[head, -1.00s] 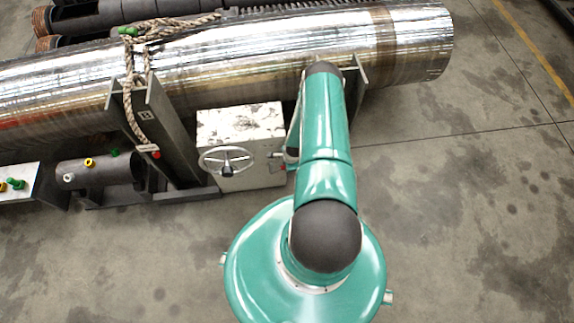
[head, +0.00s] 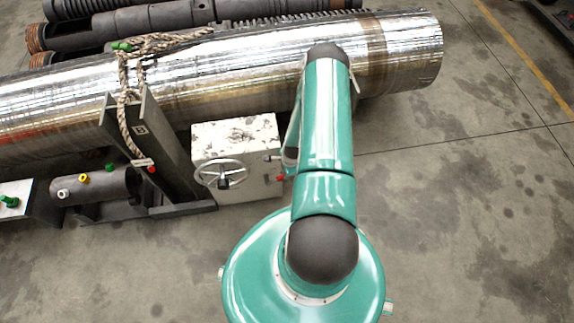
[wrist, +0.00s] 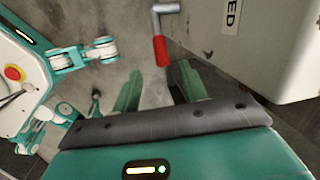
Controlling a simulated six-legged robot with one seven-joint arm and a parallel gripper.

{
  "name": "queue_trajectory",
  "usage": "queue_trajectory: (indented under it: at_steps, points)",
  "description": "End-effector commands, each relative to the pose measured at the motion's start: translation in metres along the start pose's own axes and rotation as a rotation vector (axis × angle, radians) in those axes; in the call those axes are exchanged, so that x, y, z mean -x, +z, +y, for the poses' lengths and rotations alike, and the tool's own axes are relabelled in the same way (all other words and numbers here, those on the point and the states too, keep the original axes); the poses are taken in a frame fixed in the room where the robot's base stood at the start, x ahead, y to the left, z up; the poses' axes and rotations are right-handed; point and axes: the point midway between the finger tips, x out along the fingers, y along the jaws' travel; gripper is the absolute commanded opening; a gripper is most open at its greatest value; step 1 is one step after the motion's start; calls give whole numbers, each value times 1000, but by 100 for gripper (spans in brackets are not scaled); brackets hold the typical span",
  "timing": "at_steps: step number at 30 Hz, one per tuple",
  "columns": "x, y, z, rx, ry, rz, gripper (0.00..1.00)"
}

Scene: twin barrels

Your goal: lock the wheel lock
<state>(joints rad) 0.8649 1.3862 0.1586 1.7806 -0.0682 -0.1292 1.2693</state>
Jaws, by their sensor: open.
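The white, stained box (head: 240,150) carries a spoked handwheel (head: 221,174) on its front. A small red-ended lever (head: 279,178) sticks out at the box's right side. In the wrist view the lever is a grey bent rod with a red grip (wrist: 160,50), beside the white box (wrist: 285,45), whose label is cut off and reads "ED". My gripper (wrist: 160,72) is open and empty, its two green fingers apart, with the red grip just beyond the gap between the fingertips. In the head view my gripper is hidden behind my arm.
A large shiny metal cylinder (head: 230,70) lies behind the box. A dark upright post (head: 150,140) with a hanging rope (head: 123,100) stands left of it. A dark pipe with coloured fittings (head: 95,187) is further left.

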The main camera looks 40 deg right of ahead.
Motion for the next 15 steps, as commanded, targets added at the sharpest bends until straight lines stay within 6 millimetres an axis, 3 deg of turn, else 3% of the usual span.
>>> queue_trajectory:
  at_steps: [6, 15]
  points:
    - [38, 0, 0, -1, 0, 0, 43]
    - [51, 1, 1, 0, 2, -1, 43]
